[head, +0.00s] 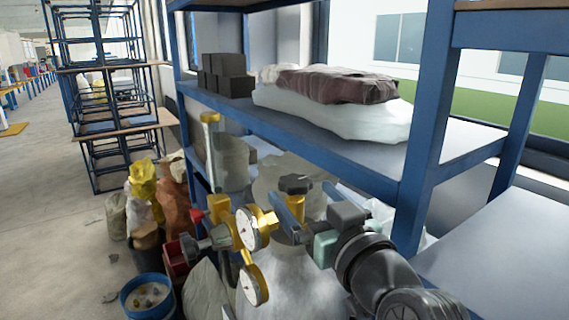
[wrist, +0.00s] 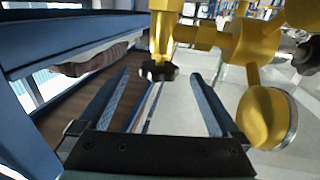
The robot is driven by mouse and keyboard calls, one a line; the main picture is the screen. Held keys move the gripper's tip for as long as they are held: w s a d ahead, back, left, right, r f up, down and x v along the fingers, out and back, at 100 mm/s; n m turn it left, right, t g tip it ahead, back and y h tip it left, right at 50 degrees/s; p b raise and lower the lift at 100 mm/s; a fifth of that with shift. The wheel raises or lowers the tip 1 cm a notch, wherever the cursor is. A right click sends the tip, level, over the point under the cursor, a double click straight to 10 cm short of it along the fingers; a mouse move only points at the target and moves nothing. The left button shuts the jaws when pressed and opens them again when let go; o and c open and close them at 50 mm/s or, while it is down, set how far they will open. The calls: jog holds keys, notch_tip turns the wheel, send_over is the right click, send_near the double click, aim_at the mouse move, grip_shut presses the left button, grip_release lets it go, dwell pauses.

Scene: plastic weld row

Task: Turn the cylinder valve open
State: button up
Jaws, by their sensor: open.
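The cylinder valve is a brass-yellow body (head: 292,205) with a dark lobed knob (head: 295,184) on top. It stands on a pale grey cylinder (head: 290,270) in front of the shelf rack. A yellow regulator (head: 222,215) with two white-faced gauges (head: 252,230) is attached on its left. My gripper (head: 286,210) is open and empty, close to the valve from the right, its blue fingers partly covering the yellow body. In the wrist view the knob (wrist: 158,72) appears in the gap between my open fingertips (wrist: 160,82). I cannot tell whether they touch it.
A blue-framed shelf rack (head: 421,130) stands behind and right, with white and brown sacks (head: 335,100) and dark blocks (head: 226,75) on its shelf. Sacks (head: 143,185) and a blue bucket (head: 147,298) stand at left.

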aim_at(288, 176)
jog(key=p+x, duration=0.2)
jog(key=x, duration=0.5)
jog(key=shift+r+p, duration=0.15)
jog(key=shift+p, duration=0.25)
jog(key=shift+w+a, duration=0.15)
jog(key=shift+w, duration=0.2)
jog(key=c, duration=1.4)
